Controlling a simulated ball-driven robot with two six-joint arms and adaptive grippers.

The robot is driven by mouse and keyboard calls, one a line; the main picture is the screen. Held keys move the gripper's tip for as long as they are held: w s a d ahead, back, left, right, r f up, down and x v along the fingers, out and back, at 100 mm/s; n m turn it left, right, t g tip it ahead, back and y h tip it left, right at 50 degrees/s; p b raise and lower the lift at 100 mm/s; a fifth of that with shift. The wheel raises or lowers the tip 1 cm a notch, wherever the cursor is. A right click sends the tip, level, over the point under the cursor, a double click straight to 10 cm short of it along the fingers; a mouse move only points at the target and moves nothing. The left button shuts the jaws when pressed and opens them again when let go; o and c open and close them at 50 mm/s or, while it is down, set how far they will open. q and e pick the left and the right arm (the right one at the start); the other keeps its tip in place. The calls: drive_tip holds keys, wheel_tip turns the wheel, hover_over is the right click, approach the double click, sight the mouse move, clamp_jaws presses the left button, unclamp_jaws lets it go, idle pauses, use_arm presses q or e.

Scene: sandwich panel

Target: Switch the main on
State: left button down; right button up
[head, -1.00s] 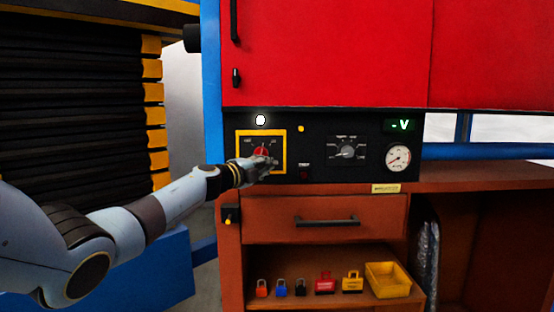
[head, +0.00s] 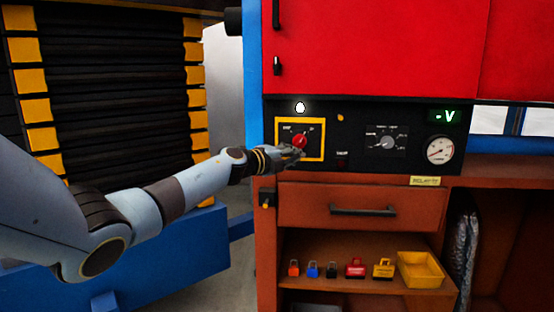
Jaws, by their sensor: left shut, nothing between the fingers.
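The main switch is a red rotary knob (head: 299,141) on a dark plate in a yellow frame (head: 279,121), at the left end of the black control panel (head: 345,122). The knob looks tilted towards the upper right; its labels are too small to read surely. My left gripper (head: 300,153) is shut and empty, with its fingertips at the knob's lower edge. I cannot tell whether they touch it. A white lamp (head: 300,107) glows above the frame. My right gripper is not in view.
A grey selector (head: 386,143), a gauge (head: 439,150) and a green display (head: 445,117) reading "-V" are to the right. A red cabinet (head: 370,45) is above. A drawer (head: 350,202) and a shelf with padlocks and a yellow bin (head: 420,269) are below.

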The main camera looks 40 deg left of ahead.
use_arm(q)
drive_tip(key=s, duration=0.8)
drive_tip(key=shift+s+a+r, duration=0.15)
drive_tip(key=shift+a+r, duration=0.1)
drive_tip(key=shift+r, duration=0.2)
drive_tip(key=shift+f, duration=0.1)
